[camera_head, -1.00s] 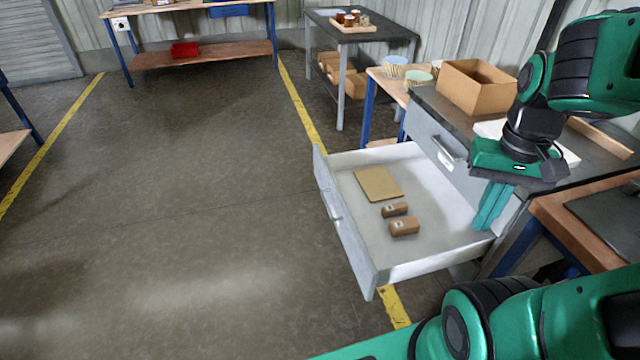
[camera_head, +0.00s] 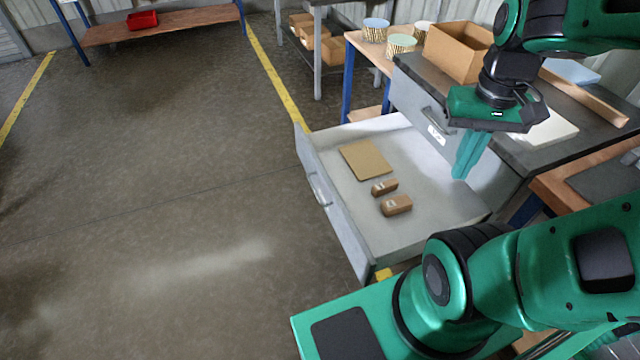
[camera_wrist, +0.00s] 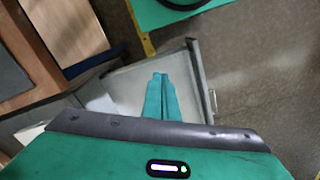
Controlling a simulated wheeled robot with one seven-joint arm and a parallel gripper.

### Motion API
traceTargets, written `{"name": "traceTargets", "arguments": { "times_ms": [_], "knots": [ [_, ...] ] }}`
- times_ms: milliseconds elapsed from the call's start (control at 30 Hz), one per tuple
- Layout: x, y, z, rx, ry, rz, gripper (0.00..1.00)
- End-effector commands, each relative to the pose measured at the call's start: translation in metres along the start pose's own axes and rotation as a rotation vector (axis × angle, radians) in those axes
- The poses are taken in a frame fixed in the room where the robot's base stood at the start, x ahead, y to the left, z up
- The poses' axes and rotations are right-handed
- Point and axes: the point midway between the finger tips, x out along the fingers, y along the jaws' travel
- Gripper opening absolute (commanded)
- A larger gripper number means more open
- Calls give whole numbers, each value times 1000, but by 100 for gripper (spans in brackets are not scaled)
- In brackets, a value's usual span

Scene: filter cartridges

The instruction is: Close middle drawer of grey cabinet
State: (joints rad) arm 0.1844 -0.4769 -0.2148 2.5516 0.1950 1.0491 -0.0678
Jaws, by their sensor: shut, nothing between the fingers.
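The grey cabinet (camera_head: 408,92) stands at the right with a drawer (camera_head: 345,215) pulled far out. The drawer holds a flat tan board (camera_head: 366,160) and two small brown boxes (camera_head: 397,205). Its front panel with a handle (camera_head: 318,190) faces left. A closed drawer front with a handle (camera_head: 436,122) shows above it. My gripper (camera_head: 462,174) is shut and empty, pointing down over the cabinet side of the open drawer. Contact with the drawer cannot be seen.
An open cardboard box (camera_head: 455,55) and a white board (camera_head: 550,130) are on the cabinet top. Striped cups (camera_head: 400,45) stand on a wooden table behind. The floor (camera_head: 180,200) left of the drawer is clear.

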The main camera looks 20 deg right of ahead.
Motion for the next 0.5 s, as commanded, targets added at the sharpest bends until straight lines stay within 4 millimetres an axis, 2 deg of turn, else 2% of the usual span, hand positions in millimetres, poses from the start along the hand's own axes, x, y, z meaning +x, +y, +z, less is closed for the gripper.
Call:
{"name": "traceTargets", "arguments": {
  "times_ms": [167, 267, 500],
  "knots": [
    [8, -29, -44, -269, -28, 48, 0],
    [17, -55, -72, -461, -43, 81, 0],
    [52, -131, -124, -921, -83, 166, 0]
  ]
}}
